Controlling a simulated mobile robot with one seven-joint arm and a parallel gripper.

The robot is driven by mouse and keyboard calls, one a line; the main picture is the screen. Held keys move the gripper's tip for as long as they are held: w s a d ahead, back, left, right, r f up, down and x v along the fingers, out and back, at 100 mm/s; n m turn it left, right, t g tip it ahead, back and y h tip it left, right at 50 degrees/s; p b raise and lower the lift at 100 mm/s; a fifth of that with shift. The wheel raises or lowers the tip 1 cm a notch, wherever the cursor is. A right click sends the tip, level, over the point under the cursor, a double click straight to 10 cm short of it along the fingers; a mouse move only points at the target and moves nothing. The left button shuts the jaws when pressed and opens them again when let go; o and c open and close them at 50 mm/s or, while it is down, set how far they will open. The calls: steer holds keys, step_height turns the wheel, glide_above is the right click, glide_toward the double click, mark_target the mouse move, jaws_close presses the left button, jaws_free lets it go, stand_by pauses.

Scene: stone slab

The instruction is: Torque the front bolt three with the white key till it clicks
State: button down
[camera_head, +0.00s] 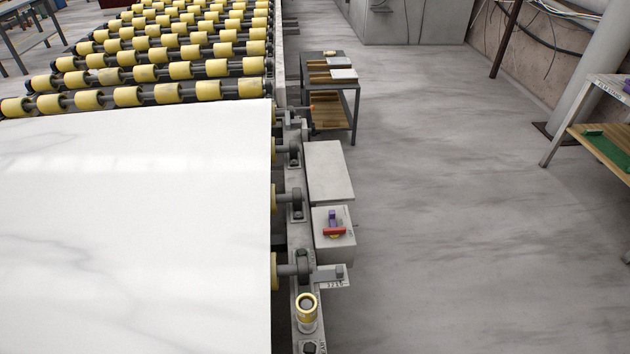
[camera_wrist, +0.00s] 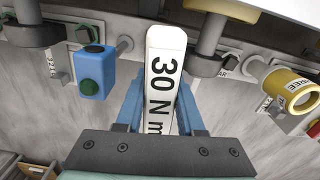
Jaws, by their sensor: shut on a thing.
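My gripper (camera_wrist: 161,100) shows in the wrist view with two blue fingers shut on the white key (camera_wrist: 166,48). The white key has a rounded end and black "30 N m" lettering, and points up in the picture toward the machine frame. Its lower part is hidden by my gripper. A yellow cylinder (camera_wrist: 289,88) with a dark round opening is at the right, apart from the key; its label ends in "REE". A similar yellow collar (camera_head: 307,316) stands on the frame in the head view. My gripper is not in the head view. I cannot make out the bolt itself.
A blue block (camera_wrist: 96,75) with a green round face is left of the key. A grey box (camera_head: 334,246) bears a purple and red item. The floor to the right is mostly clear.

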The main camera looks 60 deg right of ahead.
steer(key=shift+r+p, duration=1.6)
steer(key=shift+r, duration=0.1)
step_height(320, 180, up, 5)
steer(key=p, duration=0.5)
